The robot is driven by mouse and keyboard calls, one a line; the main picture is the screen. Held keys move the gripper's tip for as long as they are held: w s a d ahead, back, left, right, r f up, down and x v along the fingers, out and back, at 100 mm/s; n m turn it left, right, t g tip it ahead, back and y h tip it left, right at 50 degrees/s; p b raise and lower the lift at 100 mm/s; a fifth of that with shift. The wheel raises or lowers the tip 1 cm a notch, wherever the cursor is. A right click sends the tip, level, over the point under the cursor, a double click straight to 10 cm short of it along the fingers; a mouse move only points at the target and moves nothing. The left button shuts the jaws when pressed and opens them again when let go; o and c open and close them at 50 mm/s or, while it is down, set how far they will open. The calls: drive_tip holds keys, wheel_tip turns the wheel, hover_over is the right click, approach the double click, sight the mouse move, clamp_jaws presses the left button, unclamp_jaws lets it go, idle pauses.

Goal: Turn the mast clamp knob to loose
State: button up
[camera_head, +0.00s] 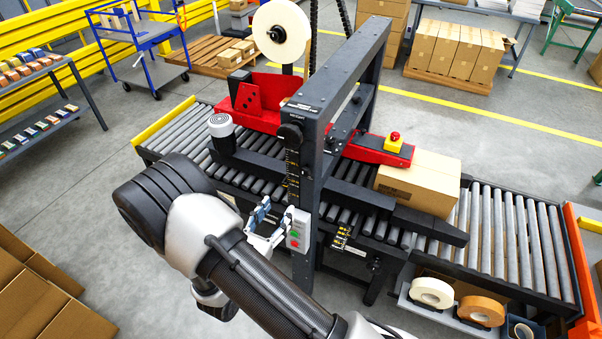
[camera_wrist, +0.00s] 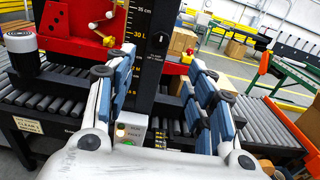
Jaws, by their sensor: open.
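The mast clamp knob (camera_head: 291,136) is a dark round knob high on the front of the black mast, above a scale with yellow marks (camera_head: 293,175). How far it is turned cannot be read. My gripper (camera_head: 272,220) is open and empty, low in front of the mast and below the knob. In the wrist view my gripper (camera_wrist: 163,65) has its blue-padded fingers spread on either side of the mast (camera_wrist: 152,85). A dark round shape shows on the mast there; I cannot tell whether it is the knob.
A button box (camera_head: 298,229) with green and red buttons is close beside my fingers; it also shows in the wrist view (camera_wrist: 130,130). A white-topped black cylinder (camera_head: 221,126) stands left of the mast. A carton (camera_head: 420,181) lies on the roller conveyor (camera_head: 505,235) to the right.

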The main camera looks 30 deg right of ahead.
sight(303, 173)
drive_tip(key=x, duration=1.5)
drive_tip(key=shift+w+d, duration=0.2)
drive_tip(key=shift+d, duration=0.1)
drive_tip(key=c, duration=1)
